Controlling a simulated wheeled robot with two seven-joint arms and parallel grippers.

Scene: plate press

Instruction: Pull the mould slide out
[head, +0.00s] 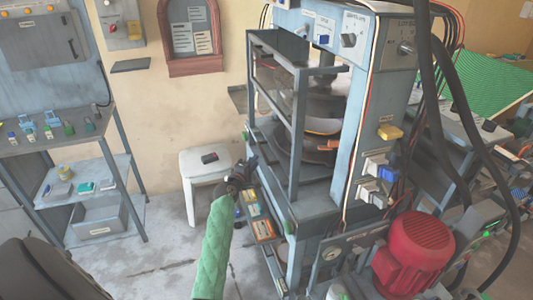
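The plate press (345,160) is a tall blue-grey machine with an open guard frame on its left side. Inside it, a dark round plate with an orange-brown edge (322,127) sits under a column. I cannot tell for sure which part is the mould slide. My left arm has a green sleeve and comes up from the bottom. My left gripper (240,178) is dark and small, close to the press's lower left side. I cannot tell whether it touches the press, or whether its fingers are open or shut. My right gripper is not in view.
A white stool (205,165) with a dark object on it stands left of the gripper. A grey shelf (80,150) with several small items is at the left. A red motor (415,250) and thick black hoses are at the right.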

